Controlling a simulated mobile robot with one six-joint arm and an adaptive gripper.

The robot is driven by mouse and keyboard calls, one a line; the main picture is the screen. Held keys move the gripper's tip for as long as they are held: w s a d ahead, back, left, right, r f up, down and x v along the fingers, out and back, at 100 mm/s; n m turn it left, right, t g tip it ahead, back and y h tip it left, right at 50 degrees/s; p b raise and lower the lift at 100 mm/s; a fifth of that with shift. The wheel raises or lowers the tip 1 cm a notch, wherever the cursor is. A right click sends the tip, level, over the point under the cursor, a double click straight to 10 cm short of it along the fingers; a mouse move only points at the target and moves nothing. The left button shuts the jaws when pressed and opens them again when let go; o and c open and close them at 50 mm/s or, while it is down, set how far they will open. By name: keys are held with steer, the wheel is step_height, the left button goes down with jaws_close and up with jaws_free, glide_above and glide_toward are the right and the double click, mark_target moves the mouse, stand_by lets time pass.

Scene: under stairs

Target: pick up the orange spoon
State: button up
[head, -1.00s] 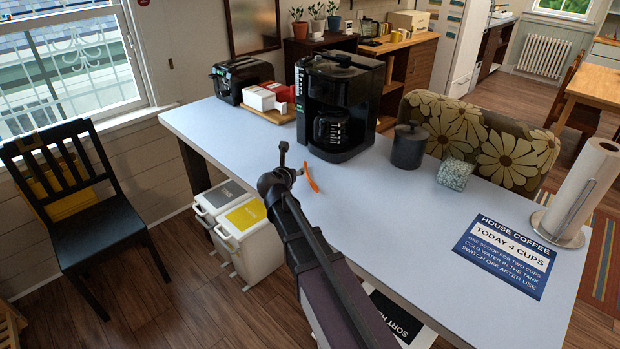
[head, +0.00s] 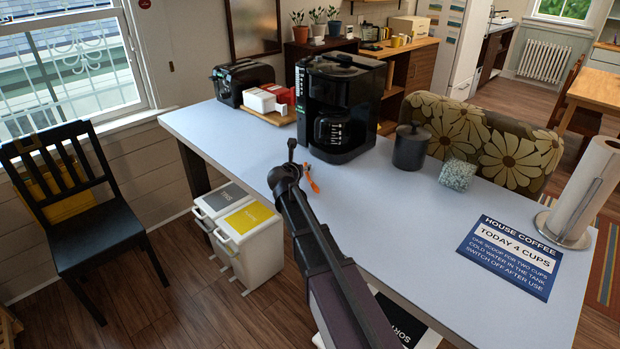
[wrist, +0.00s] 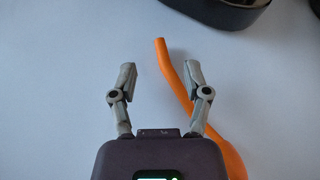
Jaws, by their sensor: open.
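The orange spoon (head: 311,178) lies on the pale tabletop (head: 410,222), in front of the coffee maker. In the wrist view the spoon (wrist: 171,72) runs from upper middle down to the lower right, and part of it is hidden behind the right finger. My gripper (wrist: 158,78) is open, its two fingers spread apart. The spoon's upper end shows between and just beyond the fingertips, nearer the right one. My gripper (head: 298,160) hides part of the spoon in the head view. I cannot tell the exact height of the fingers above the table. Nothing is held.
A black coffee maker (head: 340,95) stands just behind the spoon; its base (wrist: 229,8) shows at the wrist view's top. A dark canister (head: 410,146), a speckled cube (head: 457,175), a paper towel roll (head: 583,190) and a blue sign (head: 508,257) are to the right.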

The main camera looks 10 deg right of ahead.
mark_target(305, 164)
steer(key=shift+b+x, duration=0.8)
steer(key=shift+x, duration=1.75)
jaws_close()
